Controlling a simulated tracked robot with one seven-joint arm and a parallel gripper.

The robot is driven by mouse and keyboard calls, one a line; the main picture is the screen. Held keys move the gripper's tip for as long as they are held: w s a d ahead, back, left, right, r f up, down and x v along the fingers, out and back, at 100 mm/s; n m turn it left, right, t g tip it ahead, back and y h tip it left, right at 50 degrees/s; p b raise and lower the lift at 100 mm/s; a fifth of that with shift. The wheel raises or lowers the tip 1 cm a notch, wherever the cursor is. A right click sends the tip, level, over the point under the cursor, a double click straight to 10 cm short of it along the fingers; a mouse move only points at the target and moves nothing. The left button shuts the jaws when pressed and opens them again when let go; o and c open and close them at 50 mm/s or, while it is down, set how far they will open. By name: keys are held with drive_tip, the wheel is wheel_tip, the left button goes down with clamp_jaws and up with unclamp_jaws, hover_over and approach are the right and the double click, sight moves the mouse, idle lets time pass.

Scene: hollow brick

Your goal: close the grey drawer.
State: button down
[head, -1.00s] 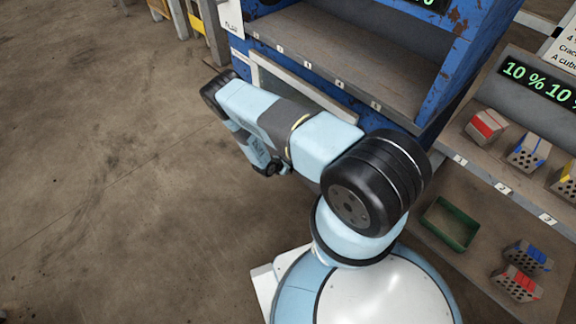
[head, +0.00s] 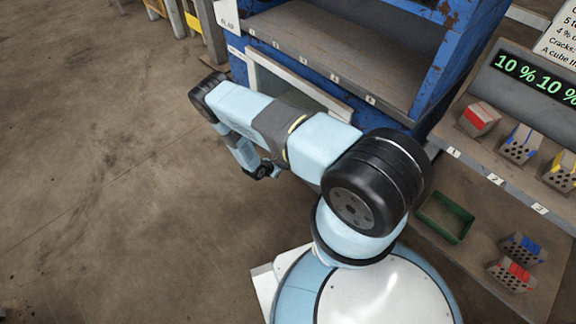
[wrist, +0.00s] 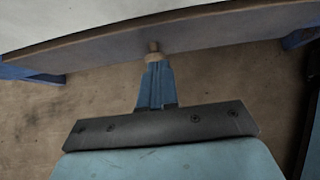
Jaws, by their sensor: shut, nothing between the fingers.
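The grey drawer (head: 275,84) shows in the head view as a pale-edged grey part low in the blue cabinet, under the numbered shelf. My arm hides much of it, so how far it stands open is unclear. In the wrist view a long grey-brown board (wrist: 235,27), apparently the drawer front, crosses the top with a pale surface beyond it. My gripper (wrist: 154,50) is shut and empty, its blue fingers pointing at the board's middle. The tip is at or very near the board; I cannot tell whether they touch.
The blue cabinet (head: 432,80) stands ahead. To its right, a rack holds several hollow bricks (head: 520,142), a green tray (head: 444,217) and a display (head: 540,80). Bare brown floor (head: 110,200) lies open on the left.

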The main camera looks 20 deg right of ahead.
drive_tip(key=v, duration=0.9)
drive_tip(key=shift+w, duration=0.4)
drive_tip(key=shift+a, duration=0.15)
